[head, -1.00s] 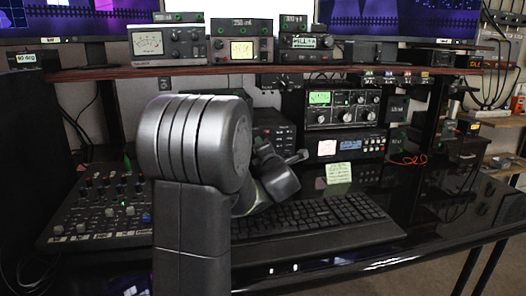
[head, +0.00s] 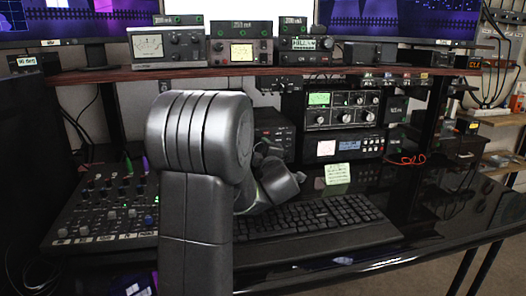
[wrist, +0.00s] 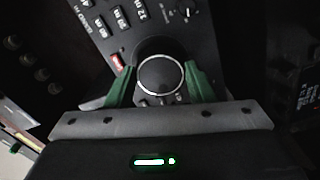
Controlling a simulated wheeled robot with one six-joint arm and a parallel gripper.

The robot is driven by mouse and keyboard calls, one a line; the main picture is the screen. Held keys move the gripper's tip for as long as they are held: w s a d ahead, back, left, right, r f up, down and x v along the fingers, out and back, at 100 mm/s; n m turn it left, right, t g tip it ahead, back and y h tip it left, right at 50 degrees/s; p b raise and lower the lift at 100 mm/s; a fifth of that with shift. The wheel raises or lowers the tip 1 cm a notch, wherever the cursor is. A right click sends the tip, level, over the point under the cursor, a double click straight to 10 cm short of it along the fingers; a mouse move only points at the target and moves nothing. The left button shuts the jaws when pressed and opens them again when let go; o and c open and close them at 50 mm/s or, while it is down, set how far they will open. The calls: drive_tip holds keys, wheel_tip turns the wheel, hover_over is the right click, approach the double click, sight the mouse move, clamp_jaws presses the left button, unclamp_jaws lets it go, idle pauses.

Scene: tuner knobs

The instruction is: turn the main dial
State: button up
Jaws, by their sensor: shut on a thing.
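The main dial (wrist: 161,76) is a round dark knob with a pale rim on a black radio panel (wrist: 140,22), seen in the wrist view. My gripper (wrist: 160,84) has green fingers, one on each side of the dial, and is shut on it. In the head view the black radio (head: 276,128) stands behind my arm, under the shelf. My arm hides its lower part, the dial and my fingertips there.
A keyboard (head: 315,217) lies on the glossy desk in front. A mixer panel (head: 100,205) is at the left. More radios (head: 342,109) stand to the right under the wooden shelf (head: 140,73).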

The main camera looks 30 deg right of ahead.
idle(0.3)
drive_tip(key=o, duration=1)
drive_tip(key=shift+c, duration=0.2)
drive_tip(key=p+v, duration=0.2)
drive_tip(key=v, duration=1.1)
drive_tip(key=shift+s, duration=0.4)
